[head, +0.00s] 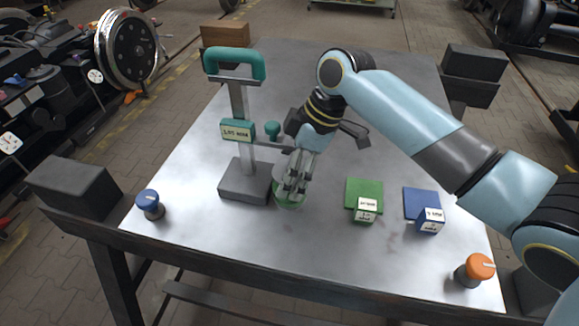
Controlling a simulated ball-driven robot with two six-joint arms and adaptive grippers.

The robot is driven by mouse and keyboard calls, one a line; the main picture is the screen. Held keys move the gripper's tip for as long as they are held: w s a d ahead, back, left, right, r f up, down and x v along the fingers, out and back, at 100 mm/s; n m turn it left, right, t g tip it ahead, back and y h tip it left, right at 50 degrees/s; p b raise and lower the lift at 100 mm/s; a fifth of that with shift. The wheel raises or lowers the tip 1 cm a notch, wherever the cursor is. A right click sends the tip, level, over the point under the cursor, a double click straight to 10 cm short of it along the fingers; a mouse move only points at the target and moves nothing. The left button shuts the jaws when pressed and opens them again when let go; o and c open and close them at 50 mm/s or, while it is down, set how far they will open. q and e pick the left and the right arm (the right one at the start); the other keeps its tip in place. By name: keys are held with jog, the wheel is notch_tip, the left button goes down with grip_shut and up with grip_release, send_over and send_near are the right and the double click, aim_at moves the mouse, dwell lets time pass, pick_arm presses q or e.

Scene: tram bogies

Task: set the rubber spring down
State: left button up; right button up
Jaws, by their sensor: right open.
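A round, pale grey-green piece, which looks like the rubber spring (287,204), stands on the metal tabletop (210,245) just right of the gauge stand's base. My right gripper (291,188) points down at it with its fingers open. The fingers overlap the piece in the head view and hide part of it. I cannot tell whether they touch it. The gauge stand (246,178) has a grey base, an upright post, a teal handle and a teal display. A green square (364,188) and a blue square (421,203) lie to the right, each with a labelled block at its front.
A blue-topped knob (150,203) stands at the front left and an orange-topped knob (475,270) at the front right. Dark blocks sit at the table's sides. The front middle of the table is clear. My right arm spans the right side.

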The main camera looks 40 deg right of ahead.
jog(key=v, duration=1.2)
jog(key=shift+r, duration=0.4)
